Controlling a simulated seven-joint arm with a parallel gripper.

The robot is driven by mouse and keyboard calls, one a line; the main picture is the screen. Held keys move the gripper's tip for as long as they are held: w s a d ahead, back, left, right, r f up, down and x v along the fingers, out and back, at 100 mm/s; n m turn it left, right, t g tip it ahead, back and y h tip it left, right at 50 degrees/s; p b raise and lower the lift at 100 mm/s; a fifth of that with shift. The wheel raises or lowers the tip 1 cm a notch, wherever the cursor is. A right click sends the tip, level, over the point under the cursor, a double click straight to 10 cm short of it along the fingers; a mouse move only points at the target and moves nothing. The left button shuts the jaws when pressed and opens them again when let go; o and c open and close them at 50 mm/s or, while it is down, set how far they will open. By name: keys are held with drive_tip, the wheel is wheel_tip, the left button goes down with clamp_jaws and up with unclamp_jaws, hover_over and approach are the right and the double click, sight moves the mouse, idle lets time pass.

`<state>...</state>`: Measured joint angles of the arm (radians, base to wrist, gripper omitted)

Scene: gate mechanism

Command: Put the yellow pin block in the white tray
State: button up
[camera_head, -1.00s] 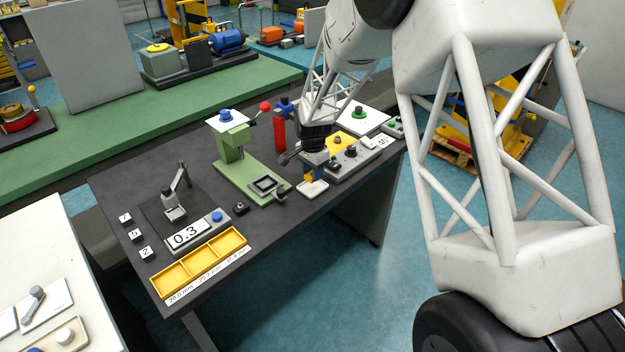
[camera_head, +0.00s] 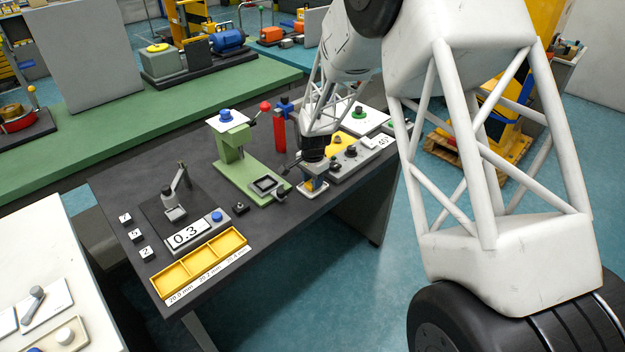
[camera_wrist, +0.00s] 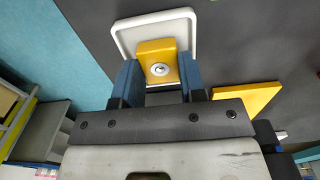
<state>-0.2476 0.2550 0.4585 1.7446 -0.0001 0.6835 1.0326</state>
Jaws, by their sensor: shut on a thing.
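The yellow pin block (camera_wrist: 156,55) has a silver pin or round hole in its face and sits between the blue fingers of my gripper (camera_wrist: 159,70) in the wrist view. My gripper is shut on it. The white tray (camera_wrist: 127,36) frames the block from behind in that view, with its raised rim on the left, top and right. The block lies within the tray's outline; I cannot tell whether it touches the tray floor. In the head view my gripper (camera_head: 313,181) is low at the table's right front edge, over the white tray (camera_head: 322,187), and mostly hides the block.
A grey fixture with knobs (camera_head: 350,158) and a yellow plate (camera_head: 340,141) stand close to the right. A green press (camera_head: 236,150) stands left of my gripper, with a red cylinder (camera_head: 280,130) behind. A yellow three-part tray (camera_head: 203,262) lies at front left.

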drive_tip(key=shift+f, duration=0.15)
drive_tip(key=o, duration=1.1)
wheel_tip(320, 180, up, 12)
drive_tip(key=shift+r, duration=0.15)
idle(0.5)
